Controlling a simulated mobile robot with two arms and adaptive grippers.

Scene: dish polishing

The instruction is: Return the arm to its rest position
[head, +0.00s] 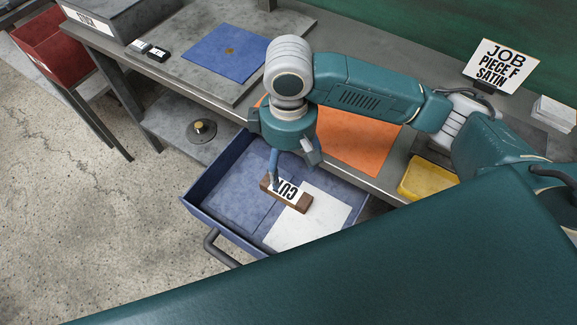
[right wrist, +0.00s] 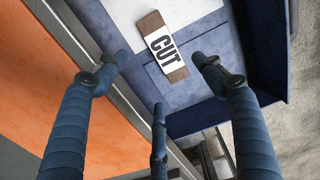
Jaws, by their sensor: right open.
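My right gripper (head: 276,172) is open above the blue drawer (head: 192,203), which is pulled out from under the bench. A brown block with a white "CUT" label (head: 291,194) lies in the drawer, partly over a white sheet (head: 310,222). In the right wrist view the "CUT" block (right wrist: 162,46) lies beyond the spread blue fingers (right wrist: 160,62), with nothing held between them. In the head view a finger overlaps the block's left end; I cannot tell the exact height gap. My left gripper is out of view.
The bench carries a blue mat (head: 222,52), an orange mat (head: 352,141), a yellow tray (head: 428,180) and a "JOB PIECE F SATIN" sign (head: 497,66). A red bin (head: 55,45) stands at the left. The floor at the left is clear.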

